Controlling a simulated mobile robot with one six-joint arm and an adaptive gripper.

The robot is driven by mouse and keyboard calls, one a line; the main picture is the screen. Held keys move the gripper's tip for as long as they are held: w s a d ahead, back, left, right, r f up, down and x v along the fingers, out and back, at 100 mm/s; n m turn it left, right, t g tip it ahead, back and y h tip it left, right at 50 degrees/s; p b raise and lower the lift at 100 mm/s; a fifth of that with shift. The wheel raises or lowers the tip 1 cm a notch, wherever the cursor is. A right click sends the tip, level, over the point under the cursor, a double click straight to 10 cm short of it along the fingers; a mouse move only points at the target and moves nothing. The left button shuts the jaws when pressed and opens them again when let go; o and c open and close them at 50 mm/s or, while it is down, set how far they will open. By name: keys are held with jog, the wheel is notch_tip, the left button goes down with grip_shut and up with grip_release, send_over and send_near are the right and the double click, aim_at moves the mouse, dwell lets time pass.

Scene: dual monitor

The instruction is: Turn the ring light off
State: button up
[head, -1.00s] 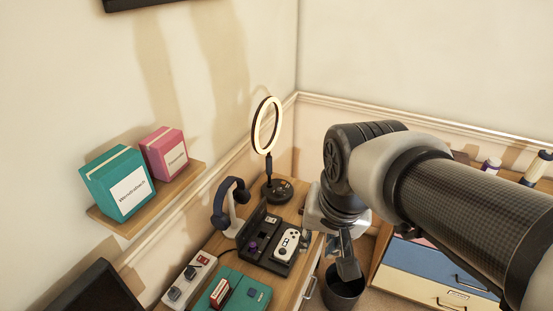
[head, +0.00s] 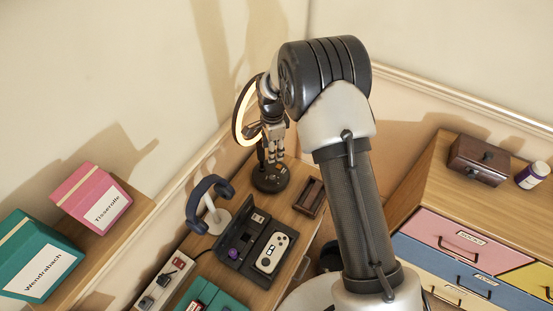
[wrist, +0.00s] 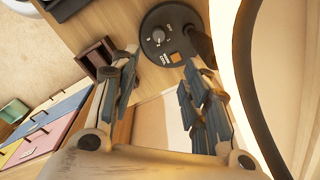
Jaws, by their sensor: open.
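The ring light's ring (head: 243,112) glows pale yellow at the back of the desk, partly hidden behind my arm. Its round black base (head: 272,179) stands on the desk. In the wrist view the base (wrist: 168,18) shows from above, with a small dark knob (wrist: 158,36) and a small orange mark (wrist: 175,57). The ring (wrist: 247,70) curves down the right side there. My gripper (head: 275,157) points down just above the base. In the wrist view my gripper (wrist: 160,59) is open and empty, its fingertips on either side below the knob; contact cannot be told.
A small wooden tray (head: 309,197) lies right of the base. A headphone stand (head: 212,215), a black organiser with a white controller (head: 271,253) and a power strip (head: 168,280) are nearer. A drawer cabinet (head: 420,185) stands at right.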

aim_at(272, 177)
jog(key=f+b, duration=0.1)
jog(key=f, duration=0.7)
jog(key=f+b, duration=0.1)
jog(key=f, duration=0.8)
jog(key=shift+w+a+f+b, duration=0.1)
jog(key=shift+w+f+b, duration=0.15)
jog(key=shift+b, duration=0.15)
jog(key=shift+c, duration=0.3)
jog(key=shift+s, duration=0.1)
grip_shut()
